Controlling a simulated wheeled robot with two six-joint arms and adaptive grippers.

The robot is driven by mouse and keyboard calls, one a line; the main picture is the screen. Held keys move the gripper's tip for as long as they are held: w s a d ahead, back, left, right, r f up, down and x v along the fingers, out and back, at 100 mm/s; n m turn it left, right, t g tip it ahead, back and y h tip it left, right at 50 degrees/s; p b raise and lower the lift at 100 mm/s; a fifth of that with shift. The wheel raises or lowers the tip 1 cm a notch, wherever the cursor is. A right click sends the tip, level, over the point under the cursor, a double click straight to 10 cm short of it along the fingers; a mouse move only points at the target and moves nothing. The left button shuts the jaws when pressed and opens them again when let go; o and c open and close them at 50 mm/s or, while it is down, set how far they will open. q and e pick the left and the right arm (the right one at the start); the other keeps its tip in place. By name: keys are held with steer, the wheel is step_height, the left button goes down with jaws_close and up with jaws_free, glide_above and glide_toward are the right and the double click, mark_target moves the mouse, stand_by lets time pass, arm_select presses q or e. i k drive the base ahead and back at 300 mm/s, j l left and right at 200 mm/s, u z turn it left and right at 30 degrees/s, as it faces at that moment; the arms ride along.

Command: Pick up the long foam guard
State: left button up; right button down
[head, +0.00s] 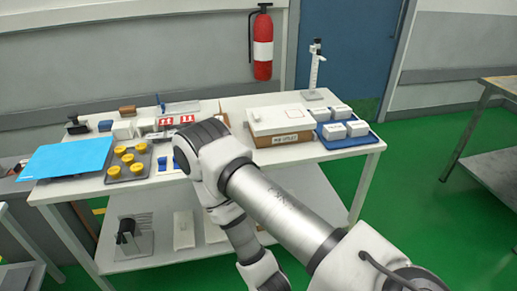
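I cannot pick out the long foam guard with certainty in the head view. Candidates are small or partly covered: pale long pieces lie on the lower shelf, one of them a whitish block (184,230), and a thin long item (178,107) lies at the back of the table top. My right arm comes in from the lower right, bends over the table's front and runs back down out of the frame. Its gripper is outside the picture. My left arm and gripper do not show. My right arm hides part of the table's middle and the lower shelf.
The white table (330,158) carries a blue sheet (68,158), a grey tray (127,171) of yellow-capped items, a white box (280,119) and a blue tray (345,142) of white boxes. A fire extinguisher (262,45) hangs behind. Green floor (415,160) is clear at right.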

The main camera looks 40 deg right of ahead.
mark_target(183, 228)
steer(key=z, duration=0.75)
steer(key=i+l+z, duration=0.1)
steer(key=i, duration=0.3)
steer(key=i+l+z, duration=0.15)
steer(key=i+l, duration=0.15)
steer(key=i, duration=0.15)
